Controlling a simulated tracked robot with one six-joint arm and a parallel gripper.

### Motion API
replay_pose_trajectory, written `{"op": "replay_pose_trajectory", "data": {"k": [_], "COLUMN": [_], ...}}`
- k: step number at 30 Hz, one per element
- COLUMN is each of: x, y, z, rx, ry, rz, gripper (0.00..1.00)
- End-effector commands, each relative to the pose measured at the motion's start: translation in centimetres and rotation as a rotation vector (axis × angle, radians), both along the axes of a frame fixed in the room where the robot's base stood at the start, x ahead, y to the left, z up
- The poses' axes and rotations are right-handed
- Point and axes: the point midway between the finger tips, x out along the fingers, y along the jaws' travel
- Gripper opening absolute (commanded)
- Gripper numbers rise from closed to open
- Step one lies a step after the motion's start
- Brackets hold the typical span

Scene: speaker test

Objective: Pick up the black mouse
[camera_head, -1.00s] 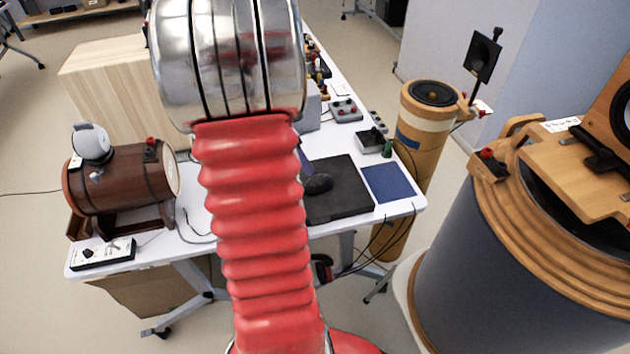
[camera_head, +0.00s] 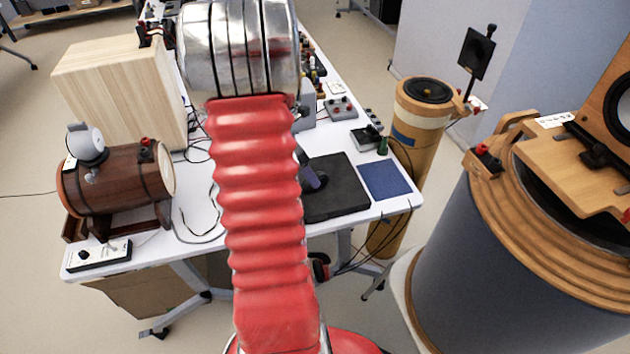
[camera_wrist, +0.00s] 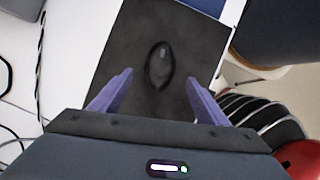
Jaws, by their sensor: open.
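The black mouse (camera_wrist: 160,64) lies on a dark square pad (camera_wrist: 205,42) in the wrist view, between and ahead of my two purple fingers. My gripper (camera_wrist: 157,88) is open and empty, with a finger to each side of the mouse's line; I cannot tell its height above the pad. In the head view the pad (camera_head: 345,192) lies at the table's front right.
A blue square (camera_head: 385,180) lies right of the pad on the white table (camera_head: 200,235). Small boxes (camera_head: 341,108) stand behind. A wooden barrel (camera_head: 118,180) and a large wooden box (camera_head: 120,95) stand at left. A big round cabinet (camera_head: 470,260) stands at right.

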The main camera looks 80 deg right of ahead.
Motion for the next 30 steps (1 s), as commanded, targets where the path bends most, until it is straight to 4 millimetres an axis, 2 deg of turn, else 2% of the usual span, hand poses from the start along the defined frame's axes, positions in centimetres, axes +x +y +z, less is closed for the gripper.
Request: {"op": "replay_pose_trajectory", "data": {"k": [13, 24, 30], "x": [-0.2, -1.3, -1.5], "y": [-0.2, -1.5, -1.8], "z": [-0.5, -4.2, -5.0], "rx": [0.0, 0.002, 0.0], "ry": [0.0, 0.0, 0.0], "rz": [0.0, -0.002, 0.0], "gripper": [0.69, 0.69, 0.69]}}
